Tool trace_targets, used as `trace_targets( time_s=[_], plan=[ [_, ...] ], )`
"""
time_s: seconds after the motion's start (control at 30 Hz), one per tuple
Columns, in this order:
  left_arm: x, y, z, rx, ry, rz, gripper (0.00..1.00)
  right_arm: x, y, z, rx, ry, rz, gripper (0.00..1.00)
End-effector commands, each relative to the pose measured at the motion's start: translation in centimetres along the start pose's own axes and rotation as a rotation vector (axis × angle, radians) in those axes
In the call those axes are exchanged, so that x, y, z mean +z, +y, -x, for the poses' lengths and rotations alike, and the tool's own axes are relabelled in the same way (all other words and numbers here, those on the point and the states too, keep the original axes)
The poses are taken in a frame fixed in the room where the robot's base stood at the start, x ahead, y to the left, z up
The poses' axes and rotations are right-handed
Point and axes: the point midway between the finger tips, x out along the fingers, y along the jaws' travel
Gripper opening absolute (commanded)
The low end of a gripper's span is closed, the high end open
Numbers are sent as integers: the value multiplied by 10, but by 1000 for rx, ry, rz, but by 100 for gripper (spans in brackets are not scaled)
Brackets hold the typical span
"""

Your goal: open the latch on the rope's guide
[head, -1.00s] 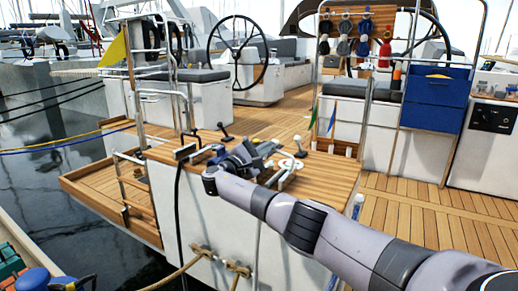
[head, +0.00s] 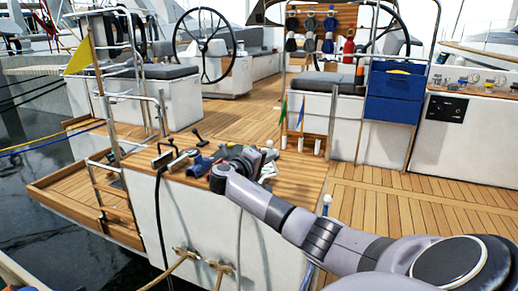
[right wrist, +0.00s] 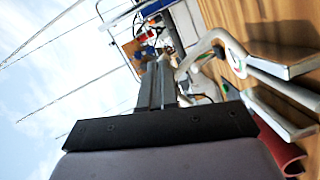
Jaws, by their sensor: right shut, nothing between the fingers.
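My right gripper (head: 247,158) is over the outer end of the wooden side deck (head: 300,180), among small deck fittings. In the right wrist view its fingers (right wrist: 157,75) are together, with nothing between them. A white curved bar (right wrist: 205,45) with a green part lies beside the fingertips; I cannot tell whether they touch. A blue fitting (head: 200,166) and black levered fittings (head: 163,158) stand left of the gripper. Which fitting is the rope's guide, and its latch, I cannot make out; my wrist hides part of this group. My left gripper is not in view.
Ropes hang on cleats (head: 186,254) on the white hull side below. A metal ladder (head: 108,190) and lower wooden platform (head: 70,213) are at left, with water beyond. A blue pouch (head: 393,95) hangs at the right. The teak floor (head: 400,190) is clear.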

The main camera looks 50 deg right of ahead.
Motion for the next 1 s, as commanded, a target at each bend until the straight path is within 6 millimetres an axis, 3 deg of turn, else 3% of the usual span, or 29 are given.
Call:
trace_targets(
  time_s=[0.5,1.0],
  plan=[
    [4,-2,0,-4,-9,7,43,43,-8,-14,-108,-2,-408,0],
    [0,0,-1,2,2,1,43,55,-14,-17,-146,-2,-547,0]
  ],
)
